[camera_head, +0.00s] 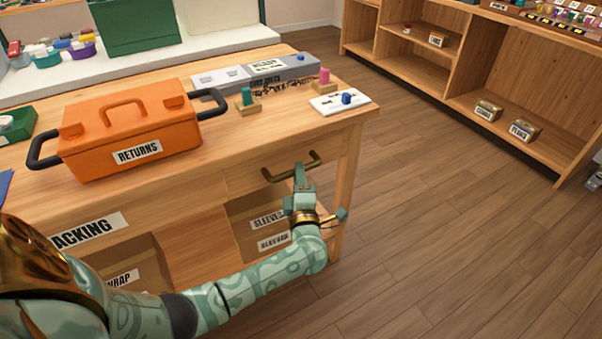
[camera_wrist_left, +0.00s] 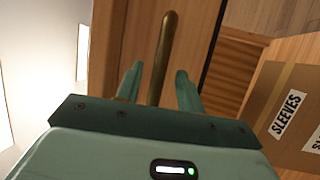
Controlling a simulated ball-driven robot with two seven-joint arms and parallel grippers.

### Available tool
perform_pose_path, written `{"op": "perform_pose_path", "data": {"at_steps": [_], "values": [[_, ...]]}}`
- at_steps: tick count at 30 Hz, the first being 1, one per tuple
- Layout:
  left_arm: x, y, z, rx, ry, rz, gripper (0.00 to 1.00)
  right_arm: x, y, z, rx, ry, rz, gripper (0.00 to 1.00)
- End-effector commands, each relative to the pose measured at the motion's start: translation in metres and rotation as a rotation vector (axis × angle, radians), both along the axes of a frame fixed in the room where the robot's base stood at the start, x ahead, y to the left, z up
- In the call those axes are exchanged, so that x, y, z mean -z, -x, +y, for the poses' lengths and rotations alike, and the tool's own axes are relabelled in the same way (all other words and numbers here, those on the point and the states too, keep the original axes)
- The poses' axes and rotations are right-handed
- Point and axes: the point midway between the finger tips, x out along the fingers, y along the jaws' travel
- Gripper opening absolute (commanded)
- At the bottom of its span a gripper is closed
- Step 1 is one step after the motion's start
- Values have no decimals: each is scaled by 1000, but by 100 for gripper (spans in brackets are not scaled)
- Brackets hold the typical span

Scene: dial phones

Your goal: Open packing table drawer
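The packing table (camera_head: 190,200) is wooden, and its drawer front (camera_head: 244,178) sits flush below the top at the right end. A dark bronze bar handle (camera_head: 273,177) stands out from the drawer. My left gripper (camera_head: 300,172) is at the handle, its fingers pointing at the drawer front. In the left wrist view the handle (camera_wrist_left: 167,45) runs between the two fingers of my left gripper (camera_wrist_left: 159,70), with a gap showing on both sides. Whether a finger touches it is not clear. The drawer looks closed. My right gripper is not in view.
An orange RETURNS toolbox (camera_head: 130,130) and a grey tray (camera_head: 255,73) stand on the tabletop. A white card with a blue knob (camera_head: 340,103) lies near the right corner. SLEEVES boxes (camera_head: 250,222) sit below the drawer. The floor (camera_head: 450,230) to the right is clear, up to a wooden shelf (camera_head: 470,65).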

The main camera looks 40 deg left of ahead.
Motion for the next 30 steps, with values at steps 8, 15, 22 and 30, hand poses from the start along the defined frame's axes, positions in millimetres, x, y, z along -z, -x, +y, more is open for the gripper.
{"op": "perform_pose_path", "data": {"at_steps": [8, 15, 22, 30], "values": [[-4, -18, 17, 0, 0, 1, 38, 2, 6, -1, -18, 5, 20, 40], [-5, -18, 18, 0, 0, 0, 38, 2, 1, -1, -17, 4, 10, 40], [-5, -18, 18, 0, -1, 1, 0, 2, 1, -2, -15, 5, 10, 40], [-5, -17, 14, 0, 1, 1, 0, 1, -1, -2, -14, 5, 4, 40]]}}
